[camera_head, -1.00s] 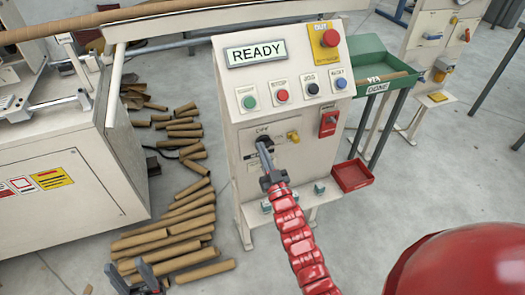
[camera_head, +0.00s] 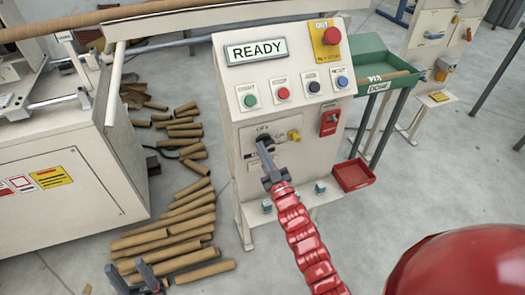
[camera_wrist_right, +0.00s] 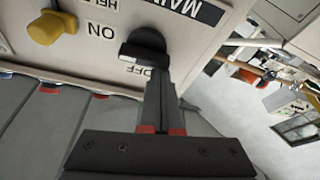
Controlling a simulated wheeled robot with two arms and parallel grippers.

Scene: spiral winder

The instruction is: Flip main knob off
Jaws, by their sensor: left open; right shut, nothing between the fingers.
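The black main knob (camera_head: 264,140) is on the front of the white control cabinet (camera_head: 241,190), with an OFF label above it and an ON label to its right. In the right wrist view, which shows the labels upside down, the knob (camera_wrist_right: 146,44) has a bar handle with a white mark at its left end, between OFF and ON. My right gripper (camera_head: 264,152) is shut and empty, its tips right at the knob; contact is unclear. It also shows in the wrist view (camera_wrist_right: 163,80). My left gripper (camera_head: 146,275) is open, low at the left, away from the cabinet.
A yellow knob (camera_head: 294,136) sits just right of the main knob. A red switch (camera_head: 329,123) is further right. Push buttons and a READY display (camera_head: 257,52) are above. A red tray (camera_head: 353,175) and cardboard tubes (camera_head: 180,235) flank the cabinet.

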